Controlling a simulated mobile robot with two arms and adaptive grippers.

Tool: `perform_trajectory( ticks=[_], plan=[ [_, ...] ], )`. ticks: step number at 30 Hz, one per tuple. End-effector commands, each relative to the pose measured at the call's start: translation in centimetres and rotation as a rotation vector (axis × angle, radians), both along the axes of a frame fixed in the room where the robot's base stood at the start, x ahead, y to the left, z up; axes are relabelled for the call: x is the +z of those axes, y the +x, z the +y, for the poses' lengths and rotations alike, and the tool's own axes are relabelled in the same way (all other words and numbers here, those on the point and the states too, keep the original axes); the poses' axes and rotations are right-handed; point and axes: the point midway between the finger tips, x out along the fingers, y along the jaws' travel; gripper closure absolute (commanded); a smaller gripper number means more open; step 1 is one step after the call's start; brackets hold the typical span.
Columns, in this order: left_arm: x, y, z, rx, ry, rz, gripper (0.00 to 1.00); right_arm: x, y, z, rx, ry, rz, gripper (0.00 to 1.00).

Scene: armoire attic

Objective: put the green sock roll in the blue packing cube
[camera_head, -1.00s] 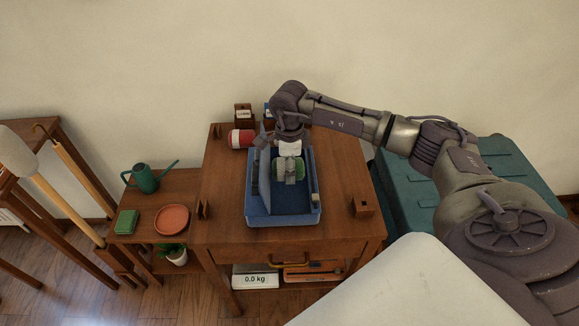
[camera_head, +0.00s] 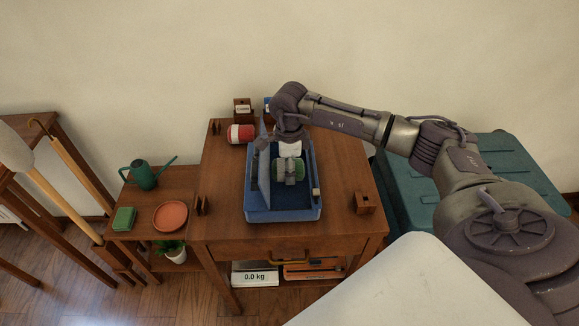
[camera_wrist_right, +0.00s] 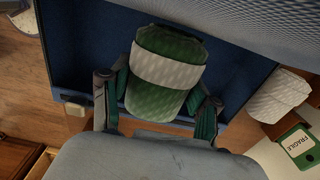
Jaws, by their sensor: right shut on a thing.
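The green sock roll (camera_wrist_right: 165,100) has a pale band around it. My right gripper (camera_wrist_right: 157,108) is shut on it, with one finger on each side. In the head view the right gripper (camera_head: 290,172) points down into the open blue packing cube (camera_head: 284,216), and the green roll (camera_head: 300,170) shows beside its fingers, within the cube's walls. The cube's blue inside (camera_wrist_right: 85,40) shows around the roll in the wrist view. Whether the roll touches the cube's floor I cannot tell. My left gripper is not in view.
The cube's lid (camera_head: 264,178) stands up along its left side. A red and white roll (camera_head: 240,134) lies behind it on the wooden table (camera_head: 228,185). A small wooden block (camera_head: 364,203) stands at the right. A green watering can (camera_head: 143,175) is at the left.

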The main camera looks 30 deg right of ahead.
Motion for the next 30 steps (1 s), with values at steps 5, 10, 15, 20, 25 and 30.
perform_trajectory(
  ticks=[5,10,15,20,25,30],
  plan=[
    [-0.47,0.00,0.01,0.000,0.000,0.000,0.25,-0.58,0.00,0.01,0.000,0.000,0.000,0.74],
    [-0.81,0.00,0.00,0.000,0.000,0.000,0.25,-1.01,-0.01,0.01,0.000,0.000,0.000,0.74],
    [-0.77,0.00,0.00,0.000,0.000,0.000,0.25,-1.03,-0.05,0.00,0.000,-0.001,0.002,0.19],
    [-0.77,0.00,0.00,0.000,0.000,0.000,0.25,-1.09,-0.09,-0.01,0.001,-0.001,0.003,0.10],
    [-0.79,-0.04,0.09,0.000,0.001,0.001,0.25,-1.15,-0.14,-0.02,0.001,-0.002,0.005,0.10],
    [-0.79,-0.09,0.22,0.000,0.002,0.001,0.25,-0.18,-0.08,-0.03,0.001,-0.002,0.002,0.10]
  ],
)
